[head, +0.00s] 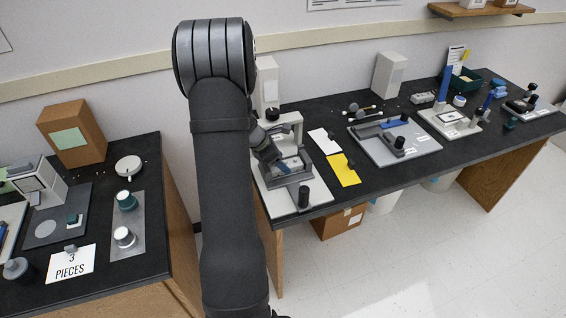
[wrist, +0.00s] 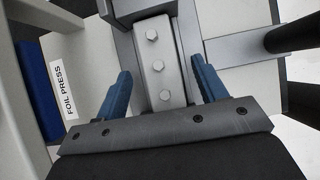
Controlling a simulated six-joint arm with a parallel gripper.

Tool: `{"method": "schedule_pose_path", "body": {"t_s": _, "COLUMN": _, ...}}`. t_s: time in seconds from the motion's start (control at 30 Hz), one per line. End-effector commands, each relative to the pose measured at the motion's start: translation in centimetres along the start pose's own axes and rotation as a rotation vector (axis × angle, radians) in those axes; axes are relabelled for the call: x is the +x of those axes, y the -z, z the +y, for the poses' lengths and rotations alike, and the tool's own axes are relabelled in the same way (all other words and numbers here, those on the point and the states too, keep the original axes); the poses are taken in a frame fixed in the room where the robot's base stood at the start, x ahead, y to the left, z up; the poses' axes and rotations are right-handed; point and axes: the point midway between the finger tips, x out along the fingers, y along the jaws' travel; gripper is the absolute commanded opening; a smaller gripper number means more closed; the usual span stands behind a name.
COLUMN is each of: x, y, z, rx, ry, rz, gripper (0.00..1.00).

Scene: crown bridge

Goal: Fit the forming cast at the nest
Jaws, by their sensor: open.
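In the wrist view, a pale grey block with three raised knobs (wrist: 156,52), which looks like the forming cast, lies between my fingers. It sits against darker grey frame parts (wrist: 190,30), likely the nest; I cannot tell how it is seated. My gripper (wrist: 161,70) is open, one blue finger on each side of the block, with visible gaps. In the head view my gripper (head: 269,155) is tilted down over the foil press (head: 318,192), a pale-based station at the left end of the right bench. My gripper and the press frame hide much of the block there.
The "FOIL PRESS" label (wrist: 63,91) and a blue part (wrist: 38,88) lie left of my fingers. A dark post (wrist: 293,36) stands on the right. White (head: 325,141) and yellow cards (head: 344,170) lie beside the press. Another station (head: 425,147) stands further right.

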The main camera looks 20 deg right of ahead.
Motion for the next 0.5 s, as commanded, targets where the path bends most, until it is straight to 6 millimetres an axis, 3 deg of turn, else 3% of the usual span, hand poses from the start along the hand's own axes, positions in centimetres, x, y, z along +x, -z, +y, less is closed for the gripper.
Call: {"method": "schedule_pose_path", "body": {"t_s": 0.5, "x": -12.3, "y": 0.0, "z": 0.1, "rx": -0.001, "ry": -0.004, "rz": -0.001, "gripper": 0.65}}
